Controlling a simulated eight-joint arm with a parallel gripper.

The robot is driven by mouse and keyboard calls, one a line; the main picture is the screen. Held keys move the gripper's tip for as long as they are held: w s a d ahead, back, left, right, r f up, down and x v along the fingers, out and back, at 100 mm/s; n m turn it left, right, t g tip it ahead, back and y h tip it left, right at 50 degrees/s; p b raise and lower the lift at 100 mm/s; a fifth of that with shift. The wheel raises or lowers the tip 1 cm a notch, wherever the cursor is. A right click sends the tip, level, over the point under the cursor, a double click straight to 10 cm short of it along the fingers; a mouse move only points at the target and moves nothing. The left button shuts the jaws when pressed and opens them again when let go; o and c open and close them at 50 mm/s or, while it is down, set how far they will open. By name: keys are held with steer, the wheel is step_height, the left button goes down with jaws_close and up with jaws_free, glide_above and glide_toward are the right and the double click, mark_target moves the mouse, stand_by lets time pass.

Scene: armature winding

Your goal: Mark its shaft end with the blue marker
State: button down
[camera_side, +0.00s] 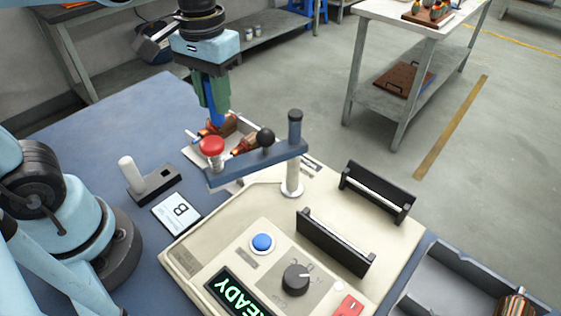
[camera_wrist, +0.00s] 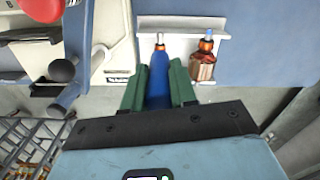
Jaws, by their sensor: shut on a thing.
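My gripper (camera_side: 213,107) has green fingers and is shut on the blue marker (camera_side: 215,117), which points down over the pale tray (camera_side: 193,129). In the wrist view the blue marker (camera_wrist: 158,88) sits between the green fingers (camera_wrist: 159,72). Its far end lines up with a copper-coloured armature (camera_wrist: 160,47), mostly hidden behind it, with a bright shaft end showing. I cannot tell whether the tip touches it. A second armature (camera_wrist: 203,62) lies to the right in the tray (camera_wrist: 184,22); in the side view an armature (camera_side: 246,143) shows partly behind the machine's bar.
The cream machine (camera_side: 200,250) carries a post (camera_side: 294,150), a blue bar with a red knob (camera_side: 212,145) and a black ball, and two black holders (camera_side: 335,243). A card marked 8 (camera_side: 178,213) and a small black stand (camera_side: 153,185) are on the blue table. A grey bin (camera_side: 450,280) is at lower right.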

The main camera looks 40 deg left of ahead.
mark_target(217, 120)
steer(key=shift+f, duration=3.85)
steer(key=shift+f, duration=0.45)
steer(key=shift+r, duration=3.05)
